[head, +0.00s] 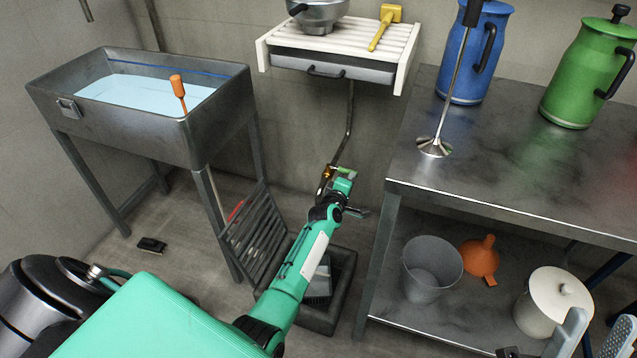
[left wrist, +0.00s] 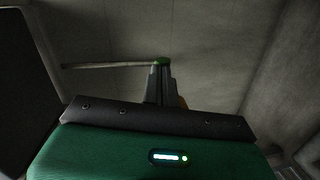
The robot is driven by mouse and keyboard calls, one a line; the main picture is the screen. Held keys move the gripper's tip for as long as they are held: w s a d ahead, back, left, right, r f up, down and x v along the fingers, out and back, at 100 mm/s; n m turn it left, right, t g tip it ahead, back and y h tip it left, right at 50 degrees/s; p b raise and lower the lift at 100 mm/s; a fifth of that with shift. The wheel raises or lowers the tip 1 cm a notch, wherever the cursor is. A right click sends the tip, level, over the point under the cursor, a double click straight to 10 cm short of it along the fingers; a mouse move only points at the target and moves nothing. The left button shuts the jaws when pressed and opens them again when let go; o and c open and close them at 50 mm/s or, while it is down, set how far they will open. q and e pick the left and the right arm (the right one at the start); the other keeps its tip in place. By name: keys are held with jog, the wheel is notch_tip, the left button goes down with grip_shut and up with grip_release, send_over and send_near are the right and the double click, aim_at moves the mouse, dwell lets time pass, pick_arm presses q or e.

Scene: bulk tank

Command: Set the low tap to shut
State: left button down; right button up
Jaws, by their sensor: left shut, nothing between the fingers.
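The low tap (head: 327,173) is a small brass-coloured fitting at the lower end of a thin pipe (head: 350,115) under the wall drainer. It is partly hidden by my left gripper (head: 343,178), and I cannot tell its setting. The left gripper is shut and empty, with its tips close beside the tap. In the left wrist view the closed fingers (left wrist: 160,88) point at a green end piece (left wrist: 162,61), with a thin pale bar (left wrist: 108,66) running left from it. I cannot tell whether they touch. My right gripper (head: 595,342) is at the bottom right, fingers apart and empty.
A dark floor basin (head: 345,290) with a leaning grate (head: 255,235) lies below my left arm. A metal tank (head: 150,135) of pale liquid stands left. A steel bench (head: 510,190) stands right, with a bucket (head: 432,268) and orange funnel (head: 481,260) on its shelf.

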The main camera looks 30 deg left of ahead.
pick_arm(q)
jog(key=shift+w+d+r, duration=0.1)
jog(key=shift+w, duration=0.3)
jog(key=shift+w+r, duration=0.1)
jog(key=shift+r, duration=0.05)
dwell(0.4)
